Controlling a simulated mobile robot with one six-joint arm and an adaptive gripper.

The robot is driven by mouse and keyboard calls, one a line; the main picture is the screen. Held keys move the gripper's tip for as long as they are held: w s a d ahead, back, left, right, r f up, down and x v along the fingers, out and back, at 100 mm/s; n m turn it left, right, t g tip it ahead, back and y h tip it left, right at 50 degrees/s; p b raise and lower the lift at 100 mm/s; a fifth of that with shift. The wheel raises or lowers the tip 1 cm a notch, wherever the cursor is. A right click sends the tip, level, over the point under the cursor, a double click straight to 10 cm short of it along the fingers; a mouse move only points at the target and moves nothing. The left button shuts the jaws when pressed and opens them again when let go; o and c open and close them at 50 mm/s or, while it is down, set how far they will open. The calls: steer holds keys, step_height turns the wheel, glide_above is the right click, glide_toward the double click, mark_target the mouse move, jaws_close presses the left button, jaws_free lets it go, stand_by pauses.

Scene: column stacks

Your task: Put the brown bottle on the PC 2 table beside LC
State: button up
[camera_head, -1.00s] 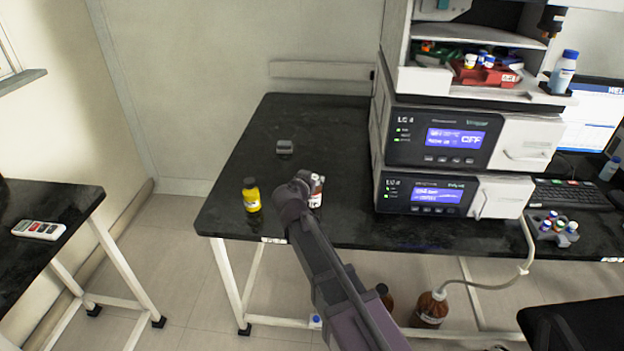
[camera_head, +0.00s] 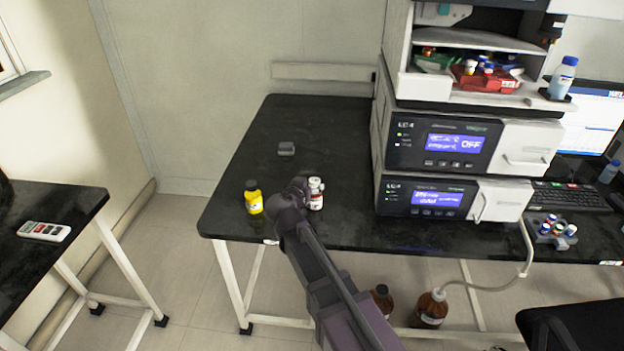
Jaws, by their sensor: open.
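A small brown bottle (camera_head: 317,200) with a white cap and white label stands upright on the black table (camera_head: 330,130) left of the LC stack (camera_head: 440,145). My gripper (camera_head: 299,187) is at its left, close to it in the picture. The gripper is open, but its fingertips are hard to make out behind my arm, and I cannot tell whether it touches the bottle. Larger brown bottles stand on the floor under the table, one (camera_head: 430,308) with a tube and one (camera_head: 381,298) partly hidden by my arm.
A yellow bottle (camera_head: 253,197) with a black cap stands left of my gripper. A small grey object (camera_head: 286,148) lies farther back. Another black table (camera_head: 30,265) at the left holds a white remote-like device (camera_head: 44,231). The black table's back left is mostly clear.

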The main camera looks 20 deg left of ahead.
steer(key=p+v, duration=0.2)
steer(key=v, duration=0.6)
steer(key=shift+w, duration=0.1)
stand_by(0.6)
